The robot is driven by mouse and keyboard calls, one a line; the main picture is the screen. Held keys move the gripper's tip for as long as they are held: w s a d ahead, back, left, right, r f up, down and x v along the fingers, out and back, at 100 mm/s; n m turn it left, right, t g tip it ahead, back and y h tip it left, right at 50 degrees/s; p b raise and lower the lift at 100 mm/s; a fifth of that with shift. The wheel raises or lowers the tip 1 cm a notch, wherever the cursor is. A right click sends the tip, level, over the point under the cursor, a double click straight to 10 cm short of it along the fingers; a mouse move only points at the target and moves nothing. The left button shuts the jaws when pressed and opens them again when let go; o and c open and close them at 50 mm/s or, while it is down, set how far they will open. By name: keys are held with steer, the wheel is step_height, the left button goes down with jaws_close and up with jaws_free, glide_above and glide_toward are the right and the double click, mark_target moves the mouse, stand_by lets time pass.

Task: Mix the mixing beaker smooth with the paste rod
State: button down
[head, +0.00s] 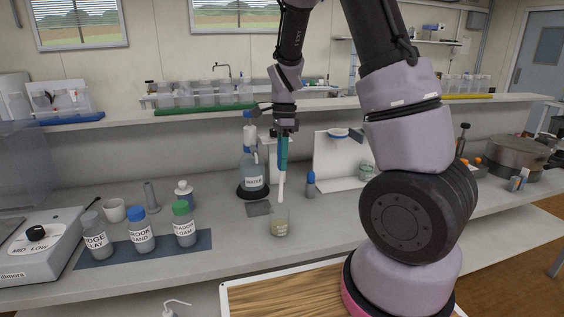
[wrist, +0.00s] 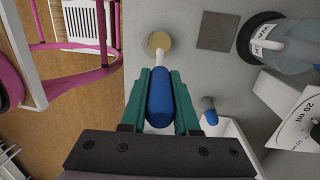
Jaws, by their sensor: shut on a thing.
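The mixing beaker (head: 279,224) stands on the grey bench, a small clear vessel with tan contents. In the wrist view the beaker (wrist: 157,43) is a tan disc just past the fingertips. My gripper (head: 283,160) points down above it, its green fingers shut on the blue handle of the paste rod (wrist: 160,100). The depth of the tip is hard to tell. The gripper (wrist: 159,76) also shows in the wrist view.
A grey square plate (head: 258,209) and a water bottle (head: 253,172) stand behind the beaker. Several labelled jars sit on a dark mat (head: 205,240) at left. A blue-capped item (head: 311,184) and a white panel (head: 338,160) stand to the right. Bench in front of the beaker is clear.

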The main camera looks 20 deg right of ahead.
steer(key=shift+r, duration=0.1)
steer(key=shift+r, duration=1.95)
